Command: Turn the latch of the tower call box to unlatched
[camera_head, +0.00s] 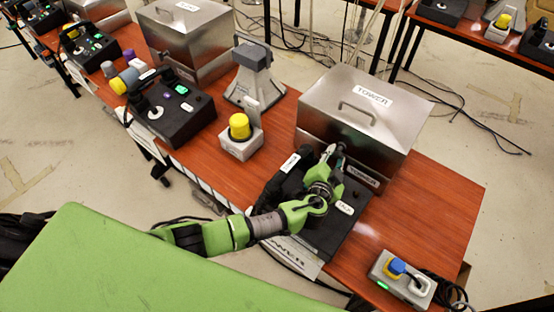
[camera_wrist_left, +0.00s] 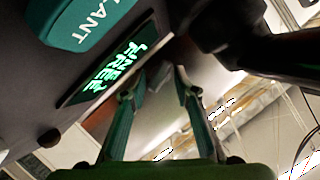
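The tower call box (camera_head: 400,136) is a silver metal box with a lid handle and a TOWER label on its closed lid. It stands on the red-brown table. My left gripper (camera_head: 332,158) is at the lower left of its front, over the back of the black desk phone. The latch cannot be made out clearly; the gripper covers that part of the front. My right gripper is not in view.
The black phone (camera_head: 326,238) lies under my left arm; its LINE FREE display (camera_wrist_left: 112,75) shows close by. A yellow-capped beacon (camera_head: 239,128) and grey horn (camera_head: 252,75) stand left. A power strip (camera_head: 402,282) lies front right. The table right of the box is clear.

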